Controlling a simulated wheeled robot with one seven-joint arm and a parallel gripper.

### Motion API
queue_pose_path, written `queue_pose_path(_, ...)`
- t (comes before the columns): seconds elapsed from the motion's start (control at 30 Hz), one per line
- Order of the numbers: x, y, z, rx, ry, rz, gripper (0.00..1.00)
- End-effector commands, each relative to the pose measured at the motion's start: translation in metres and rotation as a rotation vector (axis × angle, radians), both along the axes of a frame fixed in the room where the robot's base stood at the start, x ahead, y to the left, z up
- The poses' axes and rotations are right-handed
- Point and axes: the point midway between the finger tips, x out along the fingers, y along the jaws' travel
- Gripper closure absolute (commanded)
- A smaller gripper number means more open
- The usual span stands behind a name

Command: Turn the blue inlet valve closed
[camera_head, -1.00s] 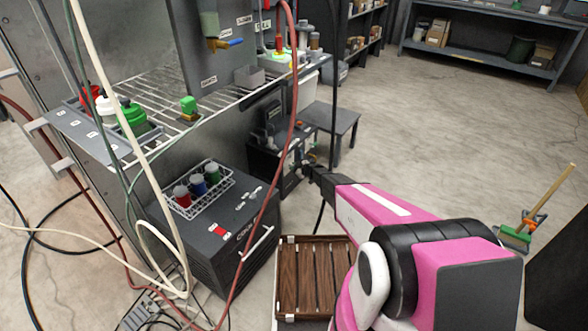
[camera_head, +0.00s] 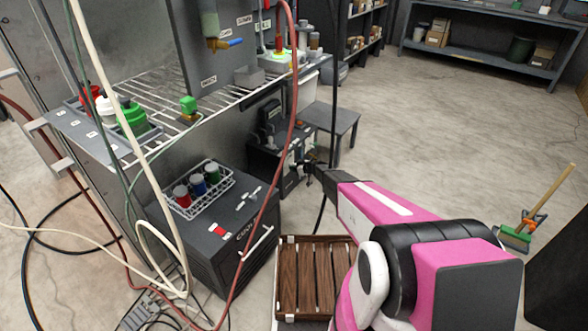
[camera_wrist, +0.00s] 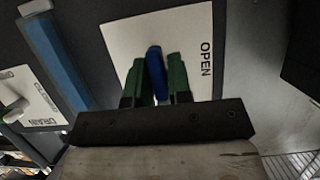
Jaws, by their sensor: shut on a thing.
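The blue inlet valve handle (camera_wrist: 154,72) shows in the wrist view as a narrow blue lever. It stands in front of a pale plate (camera_wrist: 190,35) with the word OPEN at its right. My gripper (camera_wrist: 156,76) has a green finger on each side of the lever and is shut on it. In the head view my gripper (camera_head: 305,166) is at the front of a low dark unit (camera_head: 268,162) behind the cooler. The valve is too small and covered there to make out its angle.
A blue bar (camera_wrist: 52,58) and a plate marked DRAIN (camera_wrist: 30,98) lie left of the valve in the wrist view. The cooler (camera_head: 215,240) with a wire basket of jars stands nearby. A red hose (camera_head: 291,110) hangs in front. Open floor lies to the right.

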Motion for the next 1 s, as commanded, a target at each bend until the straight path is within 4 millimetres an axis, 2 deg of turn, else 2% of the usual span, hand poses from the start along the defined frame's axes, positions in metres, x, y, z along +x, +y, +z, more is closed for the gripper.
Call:
queue_pose_path(0.2, 0.0, -0.001, 0.0, -0.002, -0.001, -0.001, 1.0)
queue_pose_path(0.23, 0.0, -0.001, 0.0, -0.002, -0.001, -0.001, 0.75)
queue_pose_path(0.27, 0.0, -0.001, 0.0, -0.002, -0.001, -0.001, 0.65)
queue_pose_path(0.3, 0.0, 0.0, 0.0, -0.002, -0.001, -0.001, 0.62)
queue_pose_path(0.67, -0.002, -0.003, 0.001, -0.001, -0.001, -0.001, 0.62)
queue_pose_path(0.87, -0.012, -0.017, 0.009, -0.002, -0.001, -0.001, 0.62)
queue_pose_path(1.0, -0.025, -0.035, 0.019, -0.002, -0.001, -0.001, 0.62)
